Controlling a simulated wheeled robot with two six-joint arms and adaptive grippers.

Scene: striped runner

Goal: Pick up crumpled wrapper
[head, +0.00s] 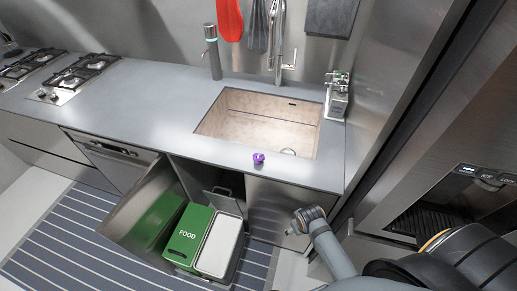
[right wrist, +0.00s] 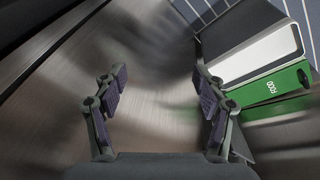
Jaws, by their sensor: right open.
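A small purple crumpled wrapper (head: 258,157) lies on the grey counter, just in front of the sink's front edge. My right gripper (right wrist: 158,82) is open in the right wrist view, with nothing between its fingers. A brushed metal surface lies beyond the fingers. The wrapper does not show in the right wrist view. In the head view my right arm comes in from the lower right, below the counter's front edge and right of the wrapper; its fingers cannot be made out there. My left gripper is not in view.
A sink (head: 255,130) is set in the counter (head: 170,100). An open pull-out drawer below holds a green FOOD bin (head: 188,235) and a white-topped bin (head: 219,245). A faucet (head: 277,45) stands behind the sink. The counter left of the sink is clear up to the stove.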

